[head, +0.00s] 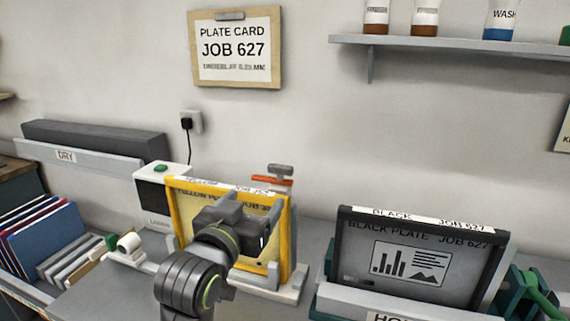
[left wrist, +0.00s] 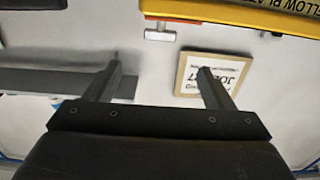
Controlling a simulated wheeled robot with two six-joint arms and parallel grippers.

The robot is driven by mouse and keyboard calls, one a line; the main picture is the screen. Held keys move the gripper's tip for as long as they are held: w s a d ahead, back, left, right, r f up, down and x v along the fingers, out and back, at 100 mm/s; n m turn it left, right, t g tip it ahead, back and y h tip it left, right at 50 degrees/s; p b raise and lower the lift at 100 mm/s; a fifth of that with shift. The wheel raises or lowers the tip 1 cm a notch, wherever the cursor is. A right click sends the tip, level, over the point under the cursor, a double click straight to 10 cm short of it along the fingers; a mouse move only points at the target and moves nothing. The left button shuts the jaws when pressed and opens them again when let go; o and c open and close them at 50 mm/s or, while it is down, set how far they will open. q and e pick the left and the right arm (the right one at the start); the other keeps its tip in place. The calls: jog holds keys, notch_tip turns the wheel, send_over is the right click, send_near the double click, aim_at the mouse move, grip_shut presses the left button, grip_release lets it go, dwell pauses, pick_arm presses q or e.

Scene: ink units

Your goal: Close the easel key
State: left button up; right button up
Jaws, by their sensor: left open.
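The easel holds an upright yellow plate (head: 188,215) lettered YELLOW PLATE. Behind its top edge shows what looks like the easel key, a grey T-shaped handle (head: 280,169) over an orange bar (head: 272,181). In the left wrist view the handle (left wrist: 160,35) is near the top, beside the yellow plate (left wrist: 262,16), beyond my finger ends. My left gripper (head: 240,222) is in front of the yellow plate in the head view, hiding its middle. Its fingers (left wrist: 156,82) are apart with nothing between them. My right gripper is not in view.
A black plate (head: 425,260) stands in a holder at right. A white box with a green button (head: 160,180) is left of the easel. A DRY rack (head: 95,150) and blue folders (head: 45,240) are farther left. A shelf (head: 450,43) hangs above; a plate card (head: 235,48) is on the wall.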

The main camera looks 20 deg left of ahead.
pick_arm(q)
send_near(279, 169)
jog(key=w+p, duration=0.2)
jog(key=w, duration=0.3)
jog(key=shift+w, duration=0.1)
jog(key=w, duration=0.4)
jog(key=shift+w+d+p, duration=0.15)
jog(key=shift+w+p, duration=0.1)
jog(key=shift+p, duration=0.15)
jog(key=shift+w, duration=0.6)
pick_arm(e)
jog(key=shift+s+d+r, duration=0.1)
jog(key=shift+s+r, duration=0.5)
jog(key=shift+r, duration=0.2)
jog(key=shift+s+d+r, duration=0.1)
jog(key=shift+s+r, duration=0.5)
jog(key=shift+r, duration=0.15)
pick_arm(q)
jog(key=c, duration=1.4)
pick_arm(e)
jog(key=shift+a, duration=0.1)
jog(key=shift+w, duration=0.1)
